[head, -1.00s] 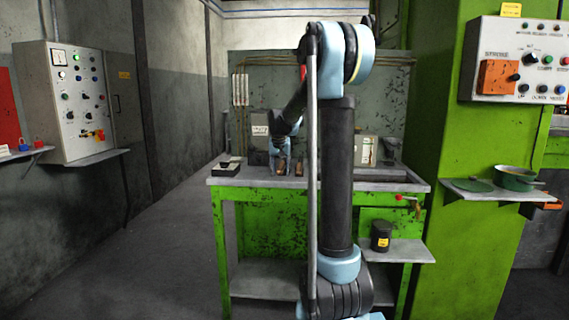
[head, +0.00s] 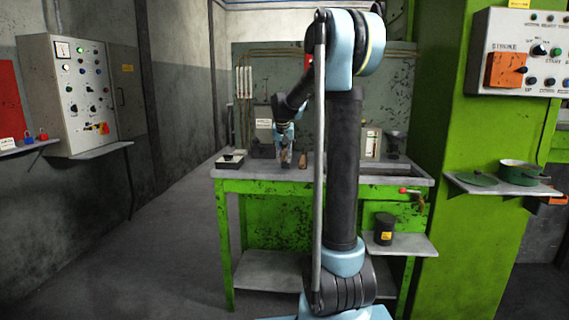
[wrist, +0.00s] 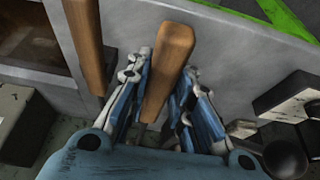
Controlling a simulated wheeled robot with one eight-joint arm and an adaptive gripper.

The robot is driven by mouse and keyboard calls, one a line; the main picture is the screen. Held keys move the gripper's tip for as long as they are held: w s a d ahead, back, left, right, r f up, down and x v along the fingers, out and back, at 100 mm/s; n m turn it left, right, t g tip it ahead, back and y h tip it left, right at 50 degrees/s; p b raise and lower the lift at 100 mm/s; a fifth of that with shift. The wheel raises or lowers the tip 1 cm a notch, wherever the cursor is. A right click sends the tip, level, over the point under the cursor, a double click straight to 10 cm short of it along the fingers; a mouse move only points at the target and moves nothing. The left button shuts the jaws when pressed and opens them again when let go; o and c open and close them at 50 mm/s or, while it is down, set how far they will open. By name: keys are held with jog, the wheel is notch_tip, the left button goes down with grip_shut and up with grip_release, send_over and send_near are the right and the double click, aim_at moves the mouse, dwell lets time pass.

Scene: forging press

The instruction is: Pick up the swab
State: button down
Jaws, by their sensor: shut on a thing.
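In the wrist view, my gripper (wrist: 166,68) has its two fingers on either side of a tapered wooden handle (wrist: 171,50) and is shut on it. I take this handle for the swab's. Its far end points to the top of the view; its lower end and the swab head are hidden behind the gripper. In the head view, my gripper (head: 285,161) points down just above the bench top, left of my upright arm. The swab is too small to make out there.
A second wooden handle (wrist: 84,40) stands close left of my gripper, also seen as a brown piece (head: 303,161) on the green bench (head: 270,186). A dark tray (head: 230,161) lies to the left. A dark round knob (wrist: 285,157) is at lower right in the wrist view.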

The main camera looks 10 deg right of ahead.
jog(key=v, duration=0.4)
jog(key=shift+w+r, duration=0.2)
jog(key=s+a, duration=0.4)
jog(key=s, duration=1.4)
jog(key=shift+a, duration=0.15)
